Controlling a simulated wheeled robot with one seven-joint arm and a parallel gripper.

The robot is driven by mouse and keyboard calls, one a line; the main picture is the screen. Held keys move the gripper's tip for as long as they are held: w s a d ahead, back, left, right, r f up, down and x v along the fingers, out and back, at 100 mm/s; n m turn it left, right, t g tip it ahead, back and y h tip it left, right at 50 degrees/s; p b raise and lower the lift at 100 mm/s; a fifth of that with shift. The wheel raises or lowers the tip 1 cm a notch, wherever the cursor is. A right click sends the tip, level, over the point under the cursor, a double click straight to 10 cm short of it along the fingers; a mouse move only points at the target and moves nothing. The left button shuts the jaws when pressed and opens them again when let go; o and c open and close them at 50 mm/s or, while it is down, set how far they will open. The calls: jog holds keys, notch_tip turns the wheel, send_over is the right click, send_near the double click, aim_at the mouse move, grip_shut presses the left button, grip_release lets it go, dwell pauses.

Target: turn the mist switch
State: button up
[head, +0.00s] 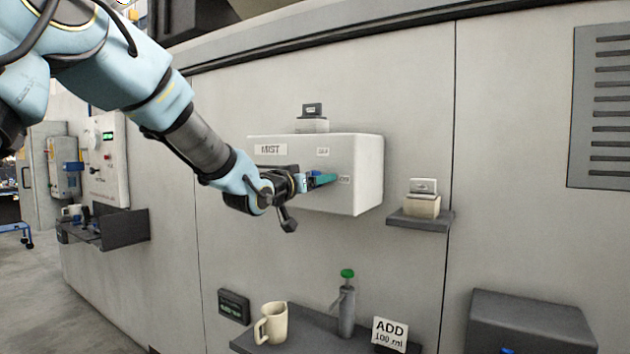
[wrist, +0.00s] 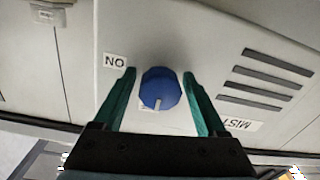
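The mist switch is a blue round knob (wrist: 160,88) with a white mark, on the face of a white box (head: 362,160) labelled MIST. In the wrist view the mark points down the picture, towards a small label the knob partly hides. An upside-down ON label (wrist: 115,61) is to the knob's left. My gripper (head: 330,179) has its teal fingers at the box front in the head view, where the knob is hidden or hard to make out. In the wrist view the fingers are open on either side of the knob, with a narrow gap at each side.
A small block with a card (head: 312,118) stands on the box. Below is a shelf with a cream mug (head: 271,324), a grey bottle with a green top (head: 346,305) and an ADD 100 ml sign (head: 389,334). A small shelf (head: 420,220) juts out at right.

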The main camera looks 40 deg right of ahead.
grip_shut()
dwell(0.4)
jog(key=shift+f+b, duration=0.1)
jog(key=shift+b, duration=0.25)
jog(key=shift+f+m+b, duration=0.1)
jog(key=shift+m+b, duration=0.5)
jog(key=shift+b, duration=0.25)
jog(key=m+b, duration=0.2)
jog(key=b, duration=0.2)
jog(key=shift+f, duration=0.15)
jog(key=m+b, duration=0.5)
jog(key=b, duration=0.1)
jog(key=shift+m, duration=0.4)
jog(key=m+b, duration=0.3)
jog(key=m, duration=0.1)
jog(key=shift+r+m+b, duration=0.2)
jog(key=shift+m+b, duration=0.1)
jog(key=shift+b, duration=0.1)
jog(key=shift+r+m+b, duration=0.1)
jog(key=shift+m+b, duration=1.05)
jog(key=shift+m, duration=1.15)
